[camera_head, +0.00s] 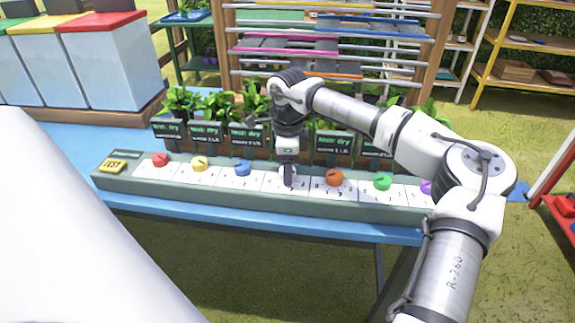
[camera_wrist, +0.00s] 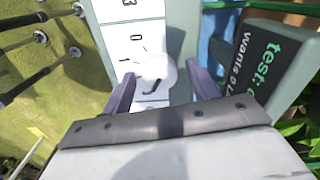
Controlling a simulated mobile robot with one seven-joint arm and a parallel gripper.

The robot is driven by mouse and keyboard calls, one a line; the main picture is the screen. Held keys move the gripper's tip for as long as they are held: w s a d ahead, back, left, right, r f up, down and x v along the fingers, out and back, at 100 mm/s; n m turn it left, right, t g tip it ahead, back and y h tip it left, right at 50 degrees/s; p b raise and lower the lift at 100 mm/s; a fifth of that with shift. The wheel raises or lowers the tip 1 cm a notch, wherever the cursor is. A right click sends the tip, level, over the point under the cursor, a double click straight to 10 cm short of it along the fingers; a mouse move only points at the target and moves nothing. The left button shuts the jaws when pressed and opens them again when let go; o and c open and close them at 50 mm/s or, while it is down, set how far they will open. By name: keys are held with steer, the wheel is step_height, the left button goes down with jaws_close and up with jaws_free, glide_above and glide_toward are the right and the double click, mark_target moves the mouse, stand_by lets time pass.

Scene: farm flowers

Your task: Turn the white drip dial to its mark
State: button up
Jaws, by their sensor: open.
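The white drip dial (camera_wrist: 155,75) sits on the pale panel strip between my two fingers in the wrist view. A dark curved mark shows on it, and printed figures stand on the panel beyond it. My gripper (camera_wrist: 158,88) is open, with one finger on either side of the dial; I cannot tell whether they touch it. In the head view my gripper (camera_head: 288,180) points down at the middle of the long green control box (camera_head: 215,197) and hides most of the white dial. The dial's exact pointer direction is unclear.
Red (camera_head: 160,159), yellow (camera_head: 199,164), blue (camera_head: 242,168), orange (camera_head: 334,177), green (camera_head: 382,181) and purple (camera_head: 427,187) dials line the box. A yellow TEST button (camera_head: 115,166) is at its left end. Potted plants with dark signs (camera_head: 205,135) stand close behind.

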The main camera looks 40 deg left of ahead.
step_height(320, 180, up, 14)
steer(key=shift+b, duration=0.4)
steer(key=shift+f, duration=0.1)
stand_by(0.3)
